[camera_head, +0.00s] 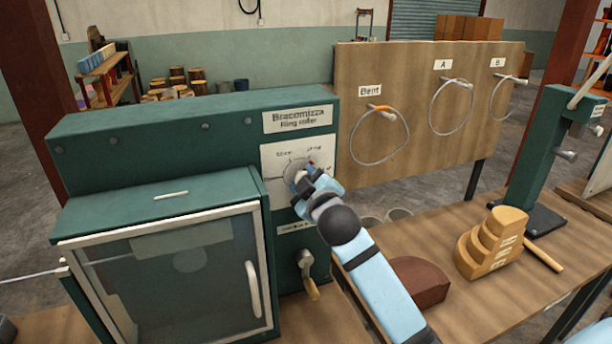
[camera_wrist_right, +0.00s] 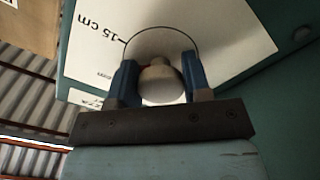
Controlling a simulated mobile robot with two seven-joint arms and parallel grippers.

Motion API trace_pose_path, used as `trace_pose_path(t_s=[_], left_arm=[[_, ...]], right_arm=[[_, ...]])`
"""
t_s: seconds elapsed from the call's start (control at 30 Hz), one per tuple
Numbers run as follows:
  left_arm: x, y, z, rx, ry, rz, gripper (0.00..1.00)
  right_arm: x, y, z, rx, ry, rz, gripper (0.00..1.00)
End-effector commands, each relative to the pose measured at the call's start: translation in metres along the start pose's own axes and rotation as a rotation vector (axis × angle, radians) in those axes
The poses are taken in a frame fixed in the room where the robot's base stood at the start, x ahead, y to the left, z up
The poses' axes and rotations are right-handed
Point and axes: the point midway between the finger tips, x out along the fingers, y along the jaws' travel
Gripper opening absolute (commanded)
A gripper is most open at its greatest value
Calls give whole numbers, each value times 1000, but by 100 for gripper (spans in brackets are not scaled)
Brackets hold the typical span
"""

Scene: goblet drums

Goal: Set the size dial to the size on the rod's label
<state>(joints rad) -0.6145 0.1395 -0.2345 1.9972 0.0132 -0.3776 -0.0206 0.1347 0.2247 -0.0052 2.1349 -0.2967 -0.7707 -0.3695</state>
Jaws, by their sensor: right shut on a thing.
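The size dial's white plate (camera_head: 275,155) is on the front of the green ring roller (camera_head: 190,128). My right gripper (camera_head: 304,182) reaches it from the lower right. In the right wrist view, the blue fingers of my right gripper (camera_wrist_right: 160,78) are shut on the pale dial knob (camera_wrist_right: 162,86). A "15 cm" mark (camera_wrist_right: 98,28) shows upside down beside the scale arc; the knob's pointer is not clear. A thin rod (camera_head: 30,275) sticks out at the machine's left; its label is not readable. My left gripper is out of view.
A crank handle (camera_head: 308,275) hangs below the dial. A glass-fronted door (camera_head: 180,275) covers the machine's lower left. A board (camera_head: 400,150) with wire rings marked "Bent", "A" and "B" stands behind. Stepped wooden blocks (camera_head: 490,243) sit on the bench (camera_head: 440,255) at right.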

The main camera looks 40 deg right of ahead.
Motion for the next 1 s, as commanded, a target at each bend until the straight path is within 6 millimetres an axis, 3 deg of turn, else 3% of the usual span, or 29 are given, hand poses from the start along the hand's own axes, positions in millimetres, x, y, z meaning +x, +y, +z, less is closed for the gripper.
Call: trace_pose_path(t_s=[0.6,1.0], left_arm=[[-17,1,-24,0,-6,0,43],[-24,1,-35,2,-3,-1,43]], right_arm=[[0,-1,-2,564,-2,-1,21],[0,-3,-2,772,-1,0,21]])
